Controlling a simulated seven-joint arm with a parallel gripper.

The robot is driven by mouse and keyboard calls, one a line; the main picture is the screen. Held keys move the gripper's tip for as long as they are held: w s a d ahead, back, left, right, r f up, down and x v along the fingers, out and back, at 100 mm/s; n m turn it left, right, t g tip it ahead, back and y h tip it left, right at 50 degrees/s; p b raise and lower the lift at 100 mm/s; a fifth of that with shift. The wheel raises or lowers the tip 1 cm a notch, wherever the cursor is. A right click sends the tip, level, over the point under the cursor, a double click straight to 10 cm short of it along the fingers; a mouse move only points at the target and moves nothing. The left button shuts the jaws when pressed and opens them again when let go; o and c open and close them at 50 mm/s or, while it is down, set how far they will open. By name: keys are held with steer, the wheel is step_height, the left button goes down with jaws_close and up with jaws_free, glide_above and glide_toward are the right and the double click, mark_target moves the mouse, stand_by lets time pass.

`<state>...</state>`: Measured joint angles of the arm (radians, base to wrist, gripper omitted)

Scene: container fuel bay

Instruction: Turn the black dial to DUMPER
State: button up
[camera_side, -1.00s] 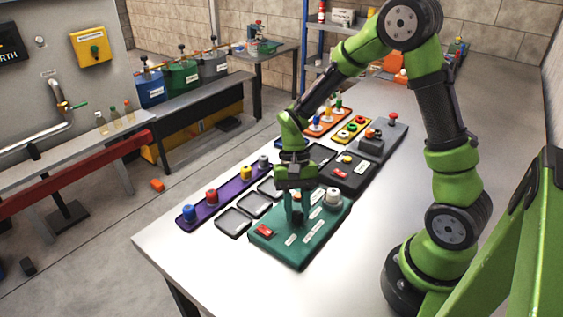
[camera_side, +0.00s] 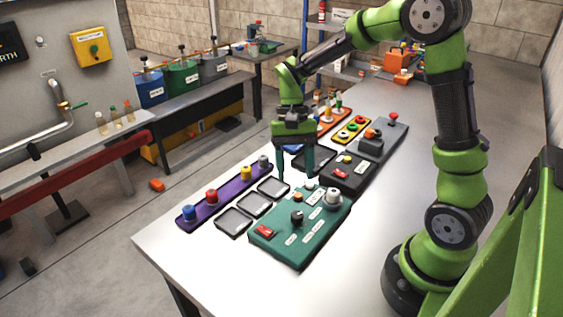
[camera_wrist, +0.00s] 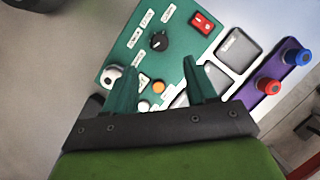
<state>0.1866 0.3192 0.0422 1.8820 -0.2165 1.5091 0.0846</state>
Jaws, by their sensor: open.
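The black dial (camera_side: 297,217) sits on the green panel (camera_side: 290,255), near its middle, with small white labels around it. In the wrist view the dial (camera_wrist: 160,41) shows a white pointer mark, and three labels lie to its left; their words are too small to read surely. My gripper (camera_side: 296,178) is open and empty, raised above the back part of the panel. In the wrist view its two fingers (camera_wrist: 158,75) point toward the panel, apart from the dial and not touching it.
The green panel also carries a red rocker switch (camera_side: 265,231), an orange button (camera_wrist: 158,87) and a large white knob (camera_side: 333,196). Grey trays (camera_side: 234,221) and a purple strip with coloured knobs (camera_side: 228,195) lie to the left. The table front is clear.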

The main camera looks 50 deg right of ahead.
steer(key=v, duration=0.7)
steer(key=shift+w+d, duration=0.1)
steer(key=shift+d, duration=0.05)
steer(key=s+a+r+n+t, duration=0.2)
steer(key=s+a+t, duration=0.1)
steer(key=s+t, duration=0.2)
steer(key=s+a+r+n+t+h, duration=0.1)
steer(key=s+a+r+n+t, duration=0.1)
steer(key=s+t, duration=0.3)
steer(key=shift+s+a+r+n, duration=0.45)
steer(key=shift+s+r, duration=0.2)
steer(key=shift+s, duration=0.15)
